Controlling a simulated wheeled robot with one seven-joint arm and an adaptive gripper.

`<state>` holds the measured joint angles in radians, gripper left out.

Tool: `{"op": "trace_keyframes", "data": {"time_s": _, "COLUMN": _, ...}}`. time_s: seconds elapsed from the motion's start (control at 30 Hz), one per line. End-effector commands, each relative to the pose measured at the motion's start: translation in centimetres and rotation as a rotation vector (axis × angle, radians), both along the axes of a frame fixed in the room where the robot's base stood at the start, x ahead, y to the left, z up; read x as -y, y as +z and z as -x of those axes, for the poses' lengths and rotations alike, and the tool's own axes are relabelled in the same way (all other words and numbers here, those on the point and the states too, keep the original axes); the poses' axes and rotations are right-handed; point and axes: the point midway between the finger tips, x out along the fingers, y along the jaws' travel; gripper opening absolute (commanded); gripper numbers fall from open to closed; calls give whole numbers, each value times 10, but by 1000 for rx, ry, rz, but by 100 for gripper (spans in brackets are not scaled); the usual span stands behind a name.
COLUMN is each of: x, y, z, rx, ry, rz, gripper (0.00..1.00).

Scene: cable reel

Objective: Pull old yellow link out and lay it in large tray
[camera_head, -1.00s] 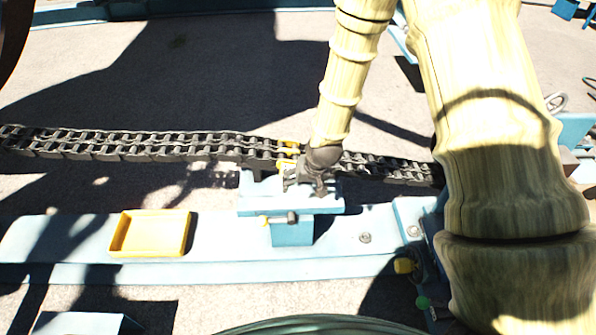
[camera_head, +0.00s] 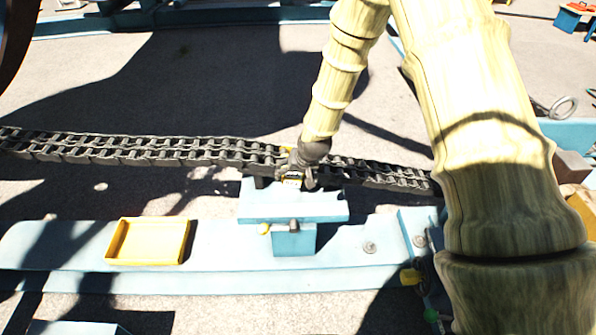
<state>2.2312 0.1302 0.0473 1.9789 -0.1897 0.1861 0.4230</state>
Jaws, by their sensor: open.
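The yellow link (camera_head: 291,181) sits in the dark chain above the blue stand. Only a small yellow patch of it shows, because my gripper covers most of it. My gripper (camera_head: 297,178) is open and down at the link, with its fingers close around or beside it; I cannot tell whether they touch it. The large tray (camera_head: 115,242) is a shallow yellow tray, which looks empty. It lies on the light blue rail to the left of the stand.
The dark chain (camera_head: 150,150) runs across the view from the left edge to my arm. The blue stand (camera_head: 265,200) carries a clamp with a yellow knob. The light blue rail (camera_head: 60,240) is mostly bare around the tray. My arm hides the right side.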

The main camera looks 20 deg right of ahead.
Motion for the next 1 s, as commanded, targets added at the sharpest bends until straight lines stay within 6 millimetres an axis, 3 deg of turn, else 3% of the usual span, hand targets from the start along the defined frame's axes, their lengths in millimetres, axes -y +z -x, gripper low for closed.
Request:
{"op": "trace_keyframes", "data": {"time_s": 0.23, "x": -3, "y": -22, "z": -10, "rx": 0, "ry": 0, "rz": 0, "gripper": 82}}
{"op": "trace_keyframes", "data": {"time_s": 0.63, "x": -3, "y": -26, "z": -12, "rx": 0, "ry": 0, "rz": 0, "gripper": 82}}
{"op": "trace_keyframes", "data": {"time_s": 1.0, "x": -3, "y": -25, "z": -12, "rx": 1, "ry": -1, "rz": 0, "gripper": 19}}
